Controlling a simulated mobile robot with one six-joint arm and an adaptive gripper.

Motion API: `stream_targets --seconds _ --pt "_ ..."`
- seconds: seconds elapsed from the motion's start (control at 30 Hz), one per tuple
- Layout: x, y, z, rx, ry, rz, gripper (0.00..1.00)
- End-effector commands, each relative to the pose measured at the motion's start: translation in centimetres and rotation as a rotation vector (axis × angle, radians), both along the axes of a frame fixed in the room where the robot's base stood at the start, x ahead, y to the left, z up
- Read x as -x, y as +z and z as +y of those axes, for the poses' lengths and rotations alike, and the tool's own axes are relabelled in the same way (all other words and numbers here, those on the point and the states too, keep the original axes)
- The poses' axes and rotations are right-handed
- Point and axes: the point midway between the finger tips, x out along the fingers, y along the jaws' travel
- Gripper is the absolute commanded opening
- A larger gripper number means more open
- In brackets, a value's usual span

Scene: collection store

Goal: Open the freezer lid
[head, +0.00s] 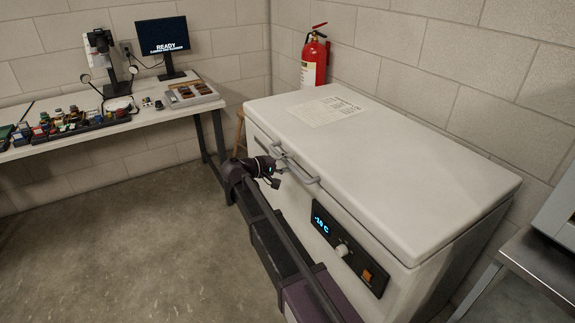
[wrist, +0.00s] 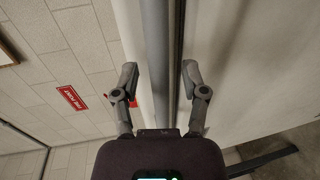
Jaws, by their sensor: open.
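The white chest freezer (head: 280,205) stands at the right, with its lid (head: 400,160) lying flat and shut on the body. A grey bar handle (head: 303,177) sits at the lid's front edge. My gripper (head: 279,172) is at the left part of the handle, fingers open. In the wrist view, a long grey bar, apparently the handle (wrist: 156,60), runs between the two spread fingers of my gripper (wrist: 158,75). I see no clear contact between fingers and bar. The dark lid seam runs beside the bar.
A paper sheet (head: 327,111) lies on the lid. A red fire extinguisher (head: 314,62) hangs on the wall behind. A bench (head: 110,122) with small items and a monitor (head: 161,37) stands left. A metal table (head: 541,262) is close at right. The floor (head: 130,240) at left is clear.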

Motion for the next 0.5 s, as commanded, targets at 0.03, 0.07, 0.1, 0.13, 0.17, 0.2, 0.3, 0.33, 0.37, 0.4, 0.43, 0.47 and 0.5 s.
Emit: stream_targets --seconds 0.03,0.07,0.1,0.13,0.17,0.2,0.3,0.33,0.37,0.4,0.43,0.47,0.5 --pt "-0.06 -0.03 -0.09 0.000 0.000 0.000 0.57" --pt "-0.08 -0.03 -0.11 0.000 0.000 0.000 0.57" --pt "-0.09 -0.03 -0.12 0.000 0.000 0.000 0.57" --pt "-0.09 -0.02 -0.12 0.000 0.000 0.000 0.57" --pt "-0.09 -0.02 -0.12 0.000 0.001 0.000 0.57" --pt "-0.09 -0.02 -0.11 0.000 0.001 0.000 0.57" --pt "-0.09 -0.02 -0.10 0.000 0.001 0.000 0.57" --pt "-0.08 -0.01 -0.09 0.000 0.001 0.000 0.51" --pt "-0.08 -0.01 -0.09 0.000 0.001 0.000 0.42" --pt "-0.08 -0.01 -0.08 0.000 0.001 0.000 0.30" --pt "-0.08 -0.01 -0.08 0.000 0.001 0.000 0.21" --pt "-0.08 -0.01 -0.08 0.000 0.001 0.000 0.12" --pt "-0.08 -0.01 -0.08 0.000 0.001 0.000 0.00"
